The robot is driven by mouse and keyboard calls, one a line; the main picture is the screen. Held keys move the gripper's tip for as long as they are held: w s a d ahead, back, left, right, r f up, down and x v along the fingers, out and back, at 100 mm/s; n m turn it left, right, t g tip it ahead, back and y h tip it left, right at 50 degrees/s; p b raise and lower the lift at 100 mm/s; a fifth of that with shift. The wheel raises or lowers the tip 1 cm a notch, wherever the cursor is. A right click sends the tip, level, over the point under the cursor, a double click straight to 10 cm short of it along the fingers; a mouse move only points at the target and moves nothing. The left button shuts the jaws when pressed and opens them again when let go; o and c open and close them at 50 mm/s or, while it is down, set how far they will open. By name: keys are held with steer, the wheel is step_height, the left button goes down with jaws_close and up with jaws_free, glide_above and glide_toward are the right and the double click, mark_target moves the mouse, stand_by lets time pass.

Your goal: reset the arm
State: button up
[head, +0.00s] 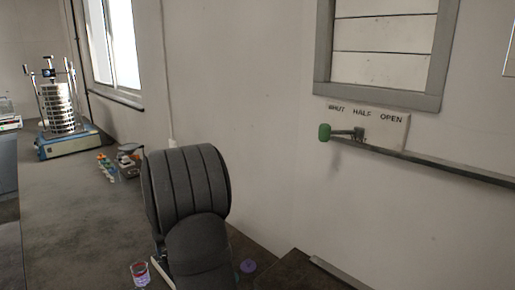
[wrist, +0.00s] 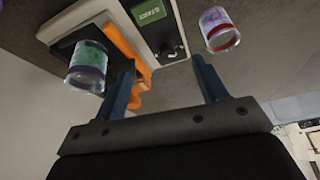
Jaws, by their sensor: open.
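My gripper (wrist: 164,62) shows in the wrist view with its two dark blue fingers spread wide apart. It is open and nothing is held between the fingers. In the head view my dark arm stands in the middle foreground, and I cannot make out the fingers there.
The wrist view shows a clear cup with green contents (wrist: 88,60), a clear cup with a red rim (wrist: 219,30) and an orange bracket (wrist: 122,45). In the head view, a sieve shaker (head: 66,146) stands far left and a green-knobbed lever (head: 325,132) is on the right wall.

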steer(key=shift+s+a+f+m+h, duration=0.15)
steer(key=shift+s+a+m, duration=0.25)
steer(key=shift+a, duration=0.3)
steer(key=shift+s+a+m+h, duration=0.1)
steer(key=shift+s+a+m, duration=0.2)
steer(key=shift+a, duration=0.4)
steer(key=shift+s+a+f+m+h, duration=0.15)
steer(key=shift+s+a+m, duration=0.25)
steer(key=shift+a, duration=0.3)
